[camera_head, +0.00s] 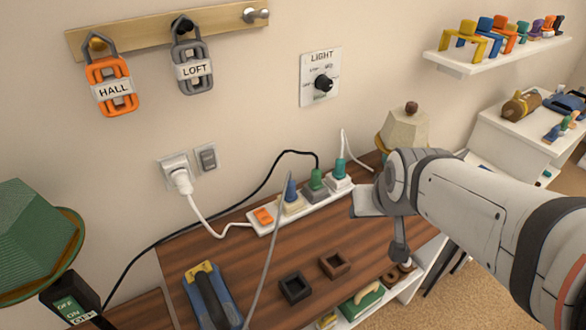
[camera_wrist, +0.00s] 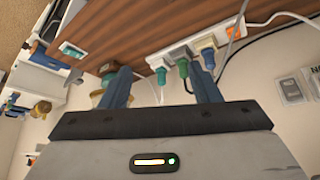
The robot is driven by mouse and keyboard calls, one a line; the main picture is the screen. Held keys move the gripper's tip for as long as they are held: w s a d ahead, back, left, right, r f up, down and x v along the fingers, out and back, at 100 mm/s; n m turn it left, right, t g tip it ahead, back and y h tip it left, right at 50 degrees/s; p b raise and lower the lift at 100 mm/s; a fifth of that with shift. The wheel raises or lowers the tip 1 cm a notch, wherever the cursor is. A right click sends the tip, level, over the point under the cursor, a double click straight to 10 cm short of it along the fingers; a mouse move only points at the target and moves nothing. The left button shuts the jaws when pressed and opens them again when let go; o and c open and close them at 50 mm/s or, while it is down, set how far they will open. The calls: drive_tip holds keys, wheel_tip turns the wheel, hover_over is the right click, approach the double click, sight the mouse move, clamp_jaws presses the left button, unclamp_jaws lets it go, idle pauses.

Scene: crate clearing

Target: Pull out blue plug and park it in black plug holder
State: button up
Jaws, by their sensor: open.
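The blue plug (camera_head: 291,190) stands in the white power strip (camera_head: 284,221), nearest the orange switch, with a grey cord running down across the table. It also shows in the wrist view (camera_wrist: 208,56), near one finger. The black plug holder (camera_head: 296,296) is a small square open box on the wooden table, and it looks empty. My gripper (camera_head: 378,225) is open and empty, to the right of the strip and apart from the blue plug. In the wrist view both fingers (camera_wrist: 162,88) stand wide apart, with the strip beyond them.
A green plug (camera_head: 316,179) and a teal plug (camera_head: 340,168) stand in the same strip. A brown holder (camera_head: 336,271) sits beside the black one. A blue tool-like object (camera_head: 211,298) lies left. A lamp (camera_head: 405,127) stands behind my gripper. Cords cross the table.

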drive_tip(key=w+a+f+n+t+y+b, duration=0.1)
drive_tip(key=w+a+f+t+b, duration=0.4)
drive_tip(key=w+f, duration=0.6)
drive_tip(key=n+t+y+b, duration=0.2)
drive_tip(key=t+y+b, duration=0.3)
drive_tip(key=b, duration=0.7)
approach(292, 187)
drive_tip(key=w+a+f+t, duration=0.1)
drive_tip(key=w+a+f, duration=0.1)
drive_tip(key=w, duration=0.1)
drive_tip(key=shift+h, duration=0.3)
drive_tip(key=x, duration=0.2)
drive_tip(key=p+x, duration=0.1)
drive_tip(key=x, duration=0.2)
drive_tip(key=r+x, duration=0.1)
drive_tip(key=x, duration=0.1)
drive_tip(key=shift+w+p, duration=0.35)
drive_tip(key=shift+p, duration=0.05)
drive_tip(key=shift+c, duration=0.4)
drive_tip(key=c, duration=1)
